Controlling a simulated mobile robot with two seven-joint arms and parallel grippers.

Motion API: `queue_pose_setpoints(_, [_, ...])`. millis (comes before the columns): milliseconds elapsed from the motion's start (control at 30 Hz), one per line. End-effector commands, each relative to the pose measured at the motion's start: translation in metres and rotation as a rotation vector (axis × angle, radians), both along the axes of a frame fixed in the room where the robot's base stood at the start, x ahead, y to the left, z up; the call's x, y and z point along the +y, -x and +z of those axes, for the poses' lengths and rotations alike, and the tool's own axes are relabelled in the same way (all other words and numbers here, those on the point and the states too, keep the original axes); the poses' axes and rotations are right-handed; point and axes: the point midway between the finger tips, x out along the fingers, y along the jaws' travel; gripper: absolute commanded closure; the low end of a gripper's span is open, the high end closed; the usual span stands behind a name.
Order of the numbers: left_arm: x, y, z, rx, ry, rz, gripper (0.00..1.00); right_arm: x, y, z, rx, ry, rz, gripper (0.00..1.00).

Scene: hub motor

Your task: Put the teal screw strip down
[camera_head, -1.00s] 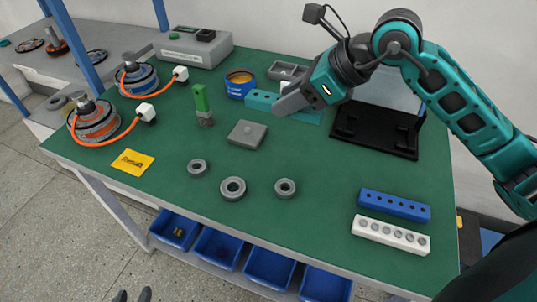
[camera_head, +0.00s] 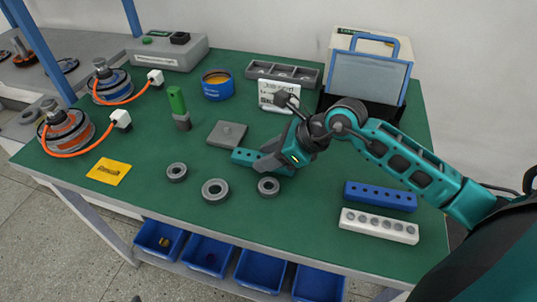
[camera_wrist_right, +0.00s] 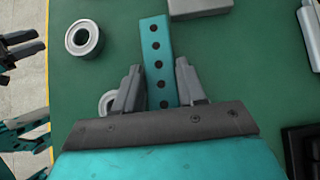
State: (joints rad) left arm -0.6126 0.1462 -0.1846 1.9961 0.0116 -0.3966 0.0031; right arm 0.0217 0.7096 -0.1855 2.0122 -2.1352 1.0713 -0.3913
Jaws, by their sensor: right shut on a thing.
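The teal screw strip (camera_head: 243,156) is a long bar with a row of dark holes. It also shows in the right wrist view (camera_wrist_right: 156,45), running away between the fingers. My right gripper (camera_head: 268,162) is shut on it, with a finger on each side in the wrist view (camera_wrist_right: 159,85). The strip is low over the green table, between the grey square block and the rings. I cannot tell whether it touches the table. The gripper hides its near end. Dark parts at the wrist view's left edge look like my left gripper (camera_wrist_right: 20,45); its jaw state is unclear.
Grey rings (camera_head: 215,190) lie in front of the strip, one (camera_head: 268,187) close to the gripper. The grey block (camera_head: 227,134) is just behind. Blue (camera_head: 380,196) and white (camera_head: 379,225) strips lie right on the green table (camera_head: 310,215). A grey tray (camera_head: 283,72) stands behind.

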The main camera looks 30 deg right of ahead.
Motion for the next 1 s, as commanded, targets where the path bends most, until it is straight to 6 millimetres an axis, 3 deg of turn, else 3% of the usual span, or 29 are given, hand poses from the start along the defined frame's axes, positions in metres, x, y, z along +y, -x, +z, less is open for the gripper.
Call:
queue_pose_setpoints(300, [-0.001, -0.001, -0.001, -0.004, 0.002, -0.002, 0.57, 0.000, 0.000, -0.003, -0.002, 0.000, 0.000, 0.98])
queue_pose_setpoints(333, [-0.001, -0.001, 0.000, -0.003, 0.002, -0.002, 0.57, 0.000, 0.000, -0.002, -0.002, 0.000, 0.000, 0.57])
queue_pose_setpoints(567, [-0.001, -0.001, 0.000, 0.000, 0.002, -0.002, 0.57, 0.000, 0.000, -0.001, -0.001, 0.000, 0.001, 0.35])
queue_pose_setpoints(833, [-0.002, -0.001, 0.002, -0.003, 0.002, -0.003, 0.57, 0.000, 0.000, 0.000, -0.001, -0.001, 0.000, 0.35])
queue_pose_setpoints(1000, [-0.001, -0.001, 0.003, -0.006, 0.000, -0.003, 0.57, -0.008, 0.007, 0.012, -0.002, 0.003, -0.001, 0.35])
